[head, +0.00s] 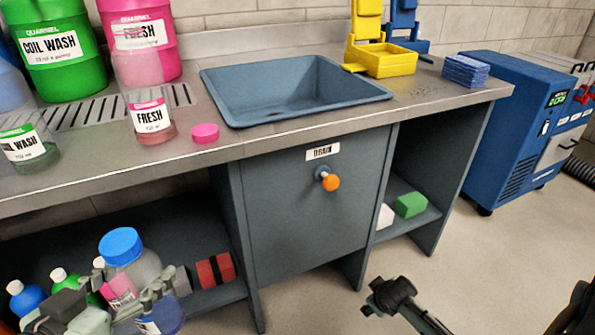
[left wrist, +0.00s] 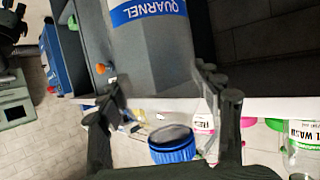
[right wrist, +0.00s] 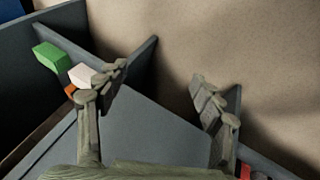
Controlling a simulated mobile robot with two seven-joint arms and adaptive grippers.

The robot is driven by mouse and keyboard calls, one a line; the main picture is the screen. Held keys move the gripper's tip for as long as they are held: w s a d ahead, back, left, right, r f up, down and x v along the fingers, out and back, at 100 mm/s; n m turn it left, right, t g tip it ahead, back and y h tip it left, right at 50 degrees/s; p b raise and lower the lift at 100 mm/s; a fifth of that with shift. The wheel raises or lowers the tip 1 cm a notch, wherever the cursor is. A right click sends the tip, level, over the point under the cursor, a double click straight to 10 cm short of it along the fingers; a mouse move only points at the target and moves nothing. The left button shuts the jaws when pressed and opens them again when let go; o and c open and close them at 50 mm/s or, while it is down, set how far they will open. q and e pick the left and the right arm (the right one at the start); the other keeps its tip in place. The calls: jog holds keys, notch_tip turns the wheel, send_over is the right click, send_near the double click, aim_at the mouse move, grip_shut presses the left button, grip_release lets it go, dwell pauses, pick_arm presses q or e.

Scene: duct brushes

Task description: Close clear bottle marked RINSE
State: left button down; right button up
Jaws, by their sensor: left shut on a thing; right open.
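A clear bottle with a blue cap (head: 122,245) is in my left gripper (head: 138,290), low in front of the bench at the left. The bottle stands roughly upright in the head view. My left fingers are shut around its body; they also show in the left wrist view (left wrist: 165,105). There its blue label reads QUARNEL (left wrist: 148,10); RINSE cannot be read. The blue cap (left wrist: 175,150) sits at the bottle's top; I cannot tell how tight it is. My right gripper (right wrist: 160,85) is open and empty, in front of the lower shelf.
On the counter, an uncapped FRESH bottle (head: 150,115) stands beside a pink cap (head: 205,133). A COIL WASH bottle (head: 28,145) is at the left. The sink (head: 290,90) is empty. Small bottles (head: 28,297) and a red roll (head: 214,270) are on the lower shelf.

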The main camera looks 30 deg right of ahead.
jog(key=s+a+y, duration=0.1)
jog(key=s+a, duration=0.1)
jog(key=a, duration=0.3)
jog(key=s+a+f+y, duration=0.1)
jog(key=s+a, duration=0.1)
jog(key=a, duration=0.3)
jog(key=s+a+f+g, duration=0.1)
jog(key=s+a, duration=0.1)
jog(key=a, duration=0.4)
jog(key=shift+s+n+y, duration=0.3)
jog(key=shift+s+y, duration=0.05)
jog(key=shift+y, duration=0.05)
